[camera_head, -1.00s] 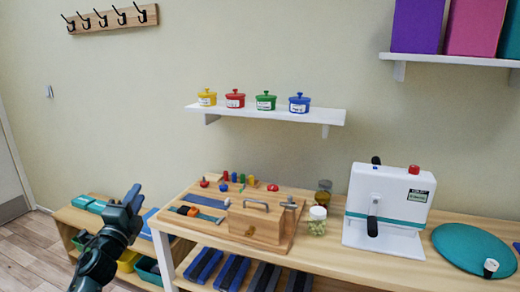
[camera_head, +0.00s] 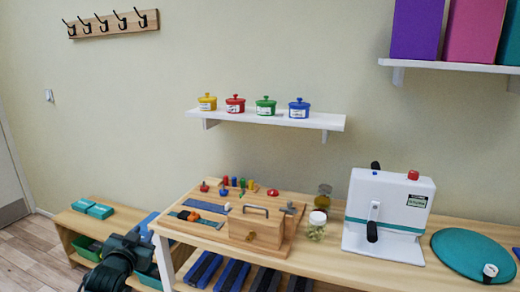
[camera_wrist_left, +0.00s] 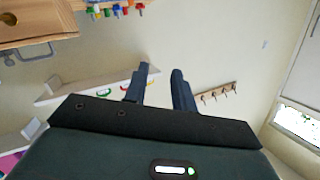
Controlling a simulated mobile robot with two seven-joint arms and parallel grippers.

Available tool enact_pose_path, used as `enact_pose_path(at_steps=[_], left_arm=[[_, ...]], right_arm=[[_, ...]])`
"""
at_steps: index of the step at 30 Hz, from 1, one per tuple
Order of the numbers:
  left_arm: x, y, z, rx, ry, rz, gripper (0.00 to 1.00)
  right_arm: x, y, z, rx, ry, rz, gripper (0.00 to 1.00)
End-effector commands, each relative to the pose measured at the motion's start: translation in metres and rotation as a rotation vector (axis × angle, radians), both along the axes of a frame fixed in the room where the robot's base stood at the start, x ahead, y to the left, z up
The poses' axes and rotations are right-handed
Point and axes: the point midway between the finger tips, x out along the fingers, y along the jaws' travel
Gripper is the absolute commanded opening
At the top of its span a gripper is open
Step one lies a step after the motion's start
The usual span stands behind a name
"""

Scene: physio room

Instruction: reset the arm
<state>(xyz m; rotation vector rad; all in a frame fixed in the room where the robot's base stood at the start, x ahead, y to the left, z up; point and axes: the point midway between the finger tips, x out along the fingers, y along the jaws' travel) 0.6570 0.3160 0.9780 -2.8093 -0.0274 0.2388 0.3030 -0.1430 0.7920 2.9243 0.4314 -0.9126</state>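My left arm (camera_head: 115,262) is low at the left of the head view, in front of the low shelf and left of the long table. Its fingertips are hard to make out there. In the left wrist view, my left gripper (camera_wrist_left: 161,80) has its two dark fingers apart with nothing between them. The wall is behind them, with the hook rack (camera_wrist_left: 215,93) to the right. My right gripper is not in view.
The wooden activity board (camera_head: 235,215) stands on the table, right of my left arm. A white device (camera_head: 385,215), a jar (camera_head: 317,226) and a teal disc (camera_head: 470,252) are further right. Lidded pots stand on the white wall shelf (camera_head: 270,118). The floor at left is clear.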

Motion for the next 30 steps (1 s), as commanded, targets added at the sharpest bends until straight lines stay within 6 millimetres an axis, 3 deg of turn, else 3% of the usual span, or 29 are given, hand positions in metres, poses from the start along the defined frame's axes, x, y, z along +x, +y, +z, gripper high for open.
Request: enact_pose_path(at_steps=[1,5,9,13,18,23,30], left_arm=[[-0.017,-0.013,-0.024,-0.007,0.032,-0.020,0.26],[-0.065,-0.046,-0.077,-0.032,0.111,-0.073,0.26],[-0.142,-0.088,-0.133,-0.085,0.216,-0.133,0.26],[-0.224,-0.125,-0.169,-0.155,0.317,-0.176,0.26],[-0.308,-0.157,-0.186,-0.239,0.418,-0.200,0.26],[-0.346,-0.170,-0.186,-0.282,0.464,-0.205,0.26],[-0.354,-0.173,-0.186,-0.291,0.474,-0.206,0.26]], right_arm=[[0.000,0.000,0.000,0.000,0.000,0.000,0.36],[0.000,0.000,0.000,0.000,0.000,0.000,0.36],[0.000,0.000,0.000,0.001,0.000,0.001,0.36],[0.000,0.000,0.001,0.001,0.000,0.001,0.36],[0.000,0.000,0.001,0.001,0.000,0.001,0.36],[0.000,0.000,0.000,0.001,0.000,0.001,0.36],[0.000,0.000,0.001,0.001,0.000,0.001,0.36]])
